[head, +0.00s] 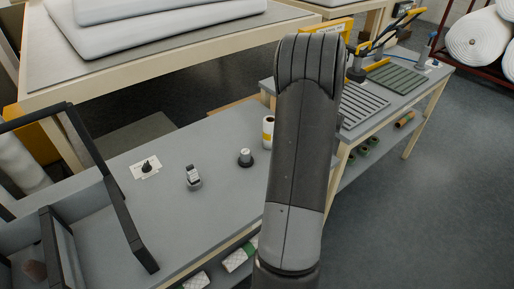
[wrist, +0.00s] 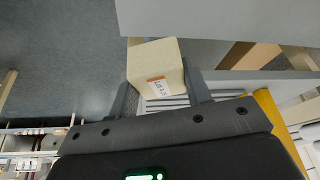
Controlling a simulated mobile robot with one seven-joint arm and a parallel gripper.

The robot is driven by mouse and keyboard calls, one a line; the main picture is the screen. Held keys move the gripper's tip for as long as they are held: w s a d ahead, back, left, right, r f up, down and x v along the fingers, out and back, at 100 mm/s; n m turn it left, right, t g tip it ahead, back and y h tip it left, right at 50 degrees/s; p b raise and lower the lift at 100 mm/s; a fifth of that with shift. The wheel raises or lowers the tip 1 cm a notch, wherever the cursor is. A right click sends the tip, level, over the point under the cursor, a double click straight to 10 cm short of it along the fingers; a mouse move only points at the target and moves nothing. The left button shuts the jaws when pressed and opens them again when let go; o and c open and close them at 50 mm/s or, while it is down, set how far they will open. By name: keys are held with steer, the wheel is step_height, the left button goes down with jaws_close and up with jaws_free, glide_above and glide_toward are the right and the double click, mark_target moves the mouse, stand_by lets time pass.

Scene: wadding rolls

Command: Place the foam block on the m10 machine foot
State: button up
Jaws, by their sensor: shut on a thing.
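The foam block (wrist: 156,62) is a beige block with a small printed label. It shows in the wrist view between the two dark fingers of my gripper (wrist: 160,92), which is shut on it. In the head view my arm hides the gripper and the block. On the grey table in the head view, a small black pointed piece (head: 147,167) stands on a white card. It may be the m10 machine foot, but its label is too small to read. The block is apart from it.
The grey table (head: 200,219) also bears a small grey device (head: 193,178), a round dark-based piece (head: 245,158) and a white-and-yellow roll (head: 268,132). A black frame (head: 112,200) stands at the left. Much of the tabletop is bare. Another bench (head: 440,82) stands at the right.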

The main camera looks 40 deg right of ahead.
steer(key=w+a+r+n+t+y, duration=0.1)
steer(key=w+a+r+n, duration=0.15)
steer(key=a, duration=0.35)
steer(key=w+a+r+n+t+y, duration=0.1)
steer(key=w+a+n, duration=0.1)
steer(key=a+n, duration=0.3)
steer(key=w+a+r+n+t, duration=0.1)
steer(key=w+a+r+n, duration=0.15)
steer(key=a, duration=0.45)
glide_above(245, 151)
steer(key=shift+m+g+y, duration=0.3)
steer(key=f, duration=0.7)
steer(key=shift+s, duration=0.3)
steer(key=shift+w+f, duration=0.15)
steer(key=shift+f, duration=2)
steer(key=shift+f, duration=0.1)
steer(key=o, duration=0.9)
steer(key=shift+o, duration=0.2)
